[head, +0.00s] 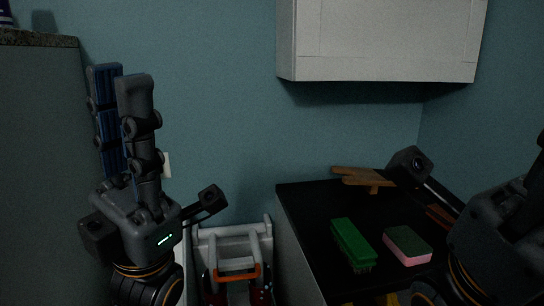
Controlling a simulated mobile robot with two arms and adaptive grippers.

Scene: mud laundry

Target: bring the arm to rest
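My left gripper (122,75) stands at the left of the head view with its two fingers pointing up. The blue inner pad of the far finger shows behind the near finger, so it looks open, with nothing seen between the fingers. My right gripper (505,235) is at the right edge above the dark countertop (305,208). It is dark and partly cut off by the frame, and its fingertips cannot be made out.
On the countertop lie a green brush (352,240), a green and pink sponge (407,246) and brown wooden pieces (362,178). A white wall cabinet (380,40) hangs above. A tall grey unit (40,170) stands at left. A white frame with orange parts (232,240) stands low between.

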